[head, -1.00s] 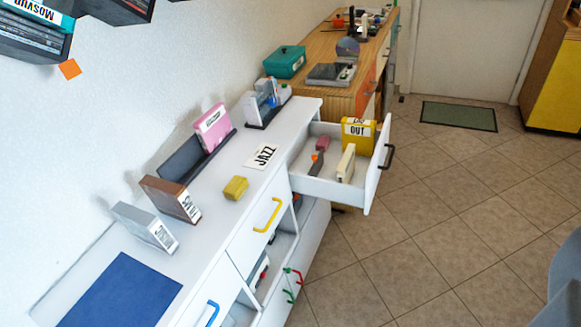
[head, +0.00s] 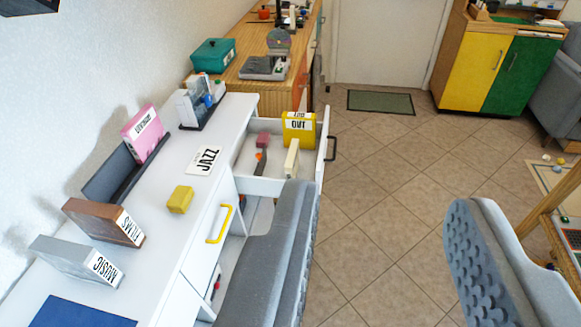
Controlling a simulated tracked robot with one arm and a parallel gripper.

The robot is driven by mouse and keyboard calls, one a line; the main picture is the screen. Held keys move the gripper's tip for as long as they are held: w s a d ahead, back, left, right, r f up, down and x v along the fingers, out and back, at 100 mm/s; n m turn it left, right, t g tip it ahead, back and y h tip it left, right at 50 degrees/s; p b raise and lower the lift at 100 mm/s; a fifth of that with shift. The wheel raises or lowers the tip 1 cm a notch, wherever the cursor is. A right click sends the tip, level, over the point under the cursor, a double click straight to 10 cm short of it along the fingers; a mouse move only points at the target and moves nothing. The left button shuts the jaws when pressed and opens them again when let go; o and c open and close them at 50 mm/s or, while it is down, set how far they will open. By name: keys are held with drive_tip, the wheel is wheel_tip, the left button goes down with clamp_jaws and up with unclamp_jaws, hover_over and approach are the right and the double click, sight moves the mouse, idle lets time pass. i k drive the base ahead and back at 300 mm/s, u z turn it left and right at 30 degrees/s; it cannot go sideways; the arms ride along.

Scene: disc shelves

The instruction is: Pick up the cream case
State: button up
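The cream case (head: 291,158) stands upright in the open white drawer (head: 262,186), near its front and just in front of a yellow case (head: 299,128). My gripper (head: 380,198) is open, with its two grey padded fingers wide apart and only floor visible between them. The left finger's tip shows just below the cream case in the picture and overlaps the drawer's near edge. I cannot tell whether it touches the drawer. The cream case's lower end is partly hidden.
A pink item (head: 263,140) and a dark tool lie in the drawer. The white cabinet top (head: 165,225) holds a yellow block (head: 180,199), a JAZZ card (head: 205,160) and several upright cases.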

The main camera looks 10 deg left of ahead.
sight(292, 162)
drive_tip(key=i, duration=1)
